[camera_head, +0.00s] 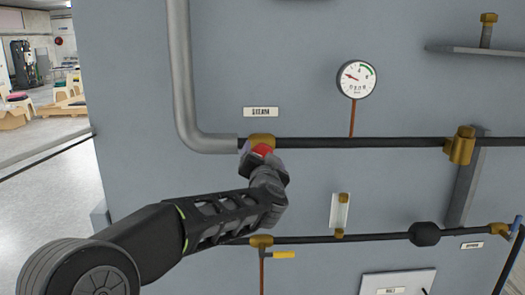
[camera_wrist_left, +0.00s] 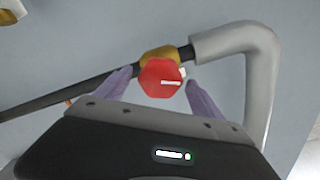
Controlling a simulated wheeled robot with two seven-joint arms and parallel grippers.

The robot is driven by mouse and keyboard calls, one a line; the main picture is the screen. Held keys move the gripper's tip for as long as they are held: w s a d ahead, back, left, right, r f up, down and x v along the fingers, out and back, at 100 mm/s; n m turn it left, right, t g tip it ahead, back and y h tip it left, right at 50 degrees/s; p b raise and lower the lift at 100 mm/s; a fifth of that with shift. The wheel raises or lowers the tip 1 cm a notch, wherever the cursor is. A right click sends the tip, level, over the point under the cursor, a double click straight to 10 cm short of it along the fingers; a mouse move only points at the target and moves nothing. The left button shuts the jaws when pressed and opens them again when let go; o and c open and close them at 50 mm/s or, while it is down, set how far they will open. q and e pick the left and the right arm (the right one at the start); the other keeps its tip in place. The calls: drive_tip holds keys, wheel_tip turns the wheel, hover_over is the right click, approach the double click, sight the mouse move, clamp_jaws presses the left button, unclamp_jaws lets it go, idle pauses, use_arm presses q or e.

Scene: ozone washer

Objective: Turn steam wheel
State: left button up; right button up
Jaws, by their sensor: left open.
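The steam wheel is a small red knob (camera_head: 262,150) on a brass valve body (camera_head: 262,139) in the black pipe, just below the STEAM label (camera_head: 261,112). In the left wrist view the red wheel (camera_wrist_left: 161,78) faces the camera, with a white mark on it. My left gripper (camera_head: 258,160) is at the wheel and partly covers it in the head view. In the left wrist view its two purple fingers (camera_wrist_left: 163,86) are apart, one on each side of the wheel's lower part. Contact cannot be told. My right gripper is not in view.
A round gauge (camera_head: 356,78) stands above the pipe to the right. A thick grey pipe (camera_head: 185,80) bends into the black pipe at left. A lower pipe (camera_head: 360,237) carries a yellow-handled valve (camera_head: 284,255). A bracket shelf (camera_head: 480,50) juts out at upper right.

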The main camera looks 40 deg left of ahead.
sight(262, 151)
use_arm(q)
drive_tip(key=x, duration=0.4)
drive_tip(key=shift+w+a, duration=0.15)
drive_tip(key=shift+w, duration=0.05)
drive_tip(key=shift+c, duration=0.4)
drive_tip(key=c, duration=1.3)
